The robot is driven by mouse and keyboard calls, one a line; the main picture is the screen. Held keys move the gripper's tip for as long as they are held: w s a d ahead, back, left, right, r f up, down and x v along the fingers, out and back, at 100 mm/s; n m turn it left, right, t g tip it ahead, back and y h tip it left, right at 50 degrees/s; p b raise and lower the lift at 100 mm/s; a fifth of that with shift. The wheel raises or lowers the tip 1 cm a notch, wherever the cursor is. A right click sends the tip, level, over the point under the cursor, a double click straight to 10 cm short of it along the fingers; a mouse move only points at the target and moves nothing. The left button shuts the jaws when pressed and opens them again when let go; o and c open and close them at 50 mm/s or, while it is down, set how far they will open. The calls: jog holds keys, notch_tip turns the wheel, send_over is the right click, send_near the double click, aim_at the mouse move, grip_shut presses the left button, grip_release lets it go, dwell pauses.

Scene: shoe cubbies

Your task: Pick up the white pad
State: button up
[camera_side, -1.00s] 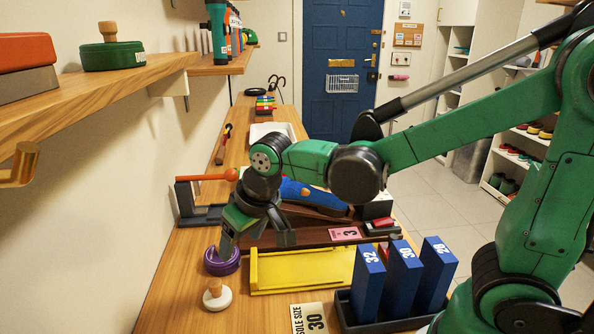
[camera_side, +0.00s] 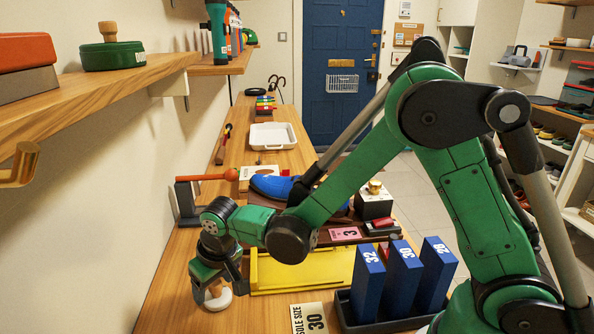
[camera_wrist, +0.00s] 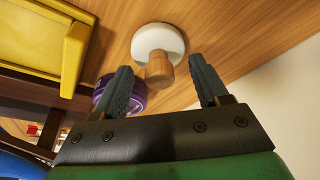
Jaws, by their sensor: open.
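The white pad (camera_side: 217,303) is a round white disc with a wooden knob. It lies on the wooden bench near its left front part, and the wrist view shows it (camera_wrist: 150,37) with the knob toward me. My gripper (camera_side: 219,286) is open and points down at the pad in the side view. In the wrist view my gripper (camera_wrist: 160,70) has its two dark fingers on either side of the knob's end. The white disc lies beyond the fingertips. I cannot tell if a finger touches the knob. My gripper partly covers the pad in the side view.
A purple round pad (camera_wrist: 136,98) sits close by, partly behind the left finger. A yellow tray (camera_side: 300,288) is right of the pad. Blue blocks (camera_side: 404,280) stand in a dark holder, with a size card (camera_side: 309,319) before it. The wall runs along the left.

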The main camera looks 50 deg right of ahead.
jog(key=shift+c, duration=0.2)
grip_shut()
notch_tip(320, 180, up, 20)
dwell(0.7)
